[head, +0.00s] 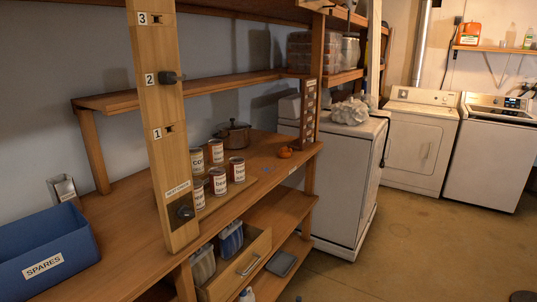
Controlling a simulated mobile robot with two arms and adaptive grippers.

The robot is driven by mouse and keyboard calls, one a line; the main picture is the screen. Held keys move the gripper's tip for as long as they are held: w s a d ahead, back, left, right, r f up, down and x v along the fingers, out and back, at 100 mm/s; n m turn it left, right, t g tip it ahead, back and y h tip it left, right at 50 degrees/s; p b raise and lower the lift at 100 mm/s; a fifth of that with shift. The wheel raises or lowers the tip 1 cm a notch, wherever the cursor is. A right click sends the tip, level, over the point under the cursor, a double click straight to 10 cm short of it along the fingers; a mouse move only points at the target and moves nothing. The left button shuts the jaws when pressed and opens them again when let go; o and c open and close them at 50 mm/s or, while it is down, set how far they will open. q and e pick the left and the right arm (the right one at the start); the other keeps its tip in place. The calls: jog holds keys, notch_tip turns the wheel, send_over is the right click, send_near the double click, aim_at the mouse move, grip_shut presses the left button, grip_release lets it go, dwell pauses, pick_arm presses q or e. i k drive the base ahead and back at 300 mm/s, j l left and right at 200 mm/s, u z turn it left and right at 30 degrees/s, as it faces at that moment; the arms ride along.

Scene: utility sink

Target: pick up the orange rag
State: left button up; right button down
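A small crumpled orange thing (284,152), which looks like the orange rag, lies on the wooden workbench (262,165) near its far right end. It is too small to make out its folds. It sits right of a lidded brown pot and beyond several labelled cans. Neither of my grippers shows in the head view.
Several labelled cans (219,180) and the pot (234,135) stand on the bench. A numbered wooden post (163,120) rises in front. A blue SPARES bin (45,255) is at left. An open drawer (250,262) juts out below. Floor (400,250) at right is mostly clear.

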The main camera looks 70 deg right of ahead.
aim_at(284, 152)
jog(key=z, duration=2.4)
jog(key=i+l+u, duration=0.1)
jog(key=i+l, duration=0.2)
jog(key=i+l+u, duration=0.1)
jog(key=i+l, duration=0.5)
jog(key=i+l+u, duration=0.15)
jog(key=i+l, duration=0.15)
jog(key=i+l+u, duration=0.1)
jog(key=i+l, duration=0.15)
jog(key=l, duration=0.2)
jog(key=i+l+u, duration=0.1)
jog(key=i+l, duration=0.15)
jog(key=l, duration=0.15)
jog(key=i+l+u, duration=0.1)
jog(key=i+l, duration=0.15)
jog(key=l, duration=0.15)
jog(key=i+l, duration=0.2)
jog(key=l, duration=0.25)
jog(key=u, duration=0.05)
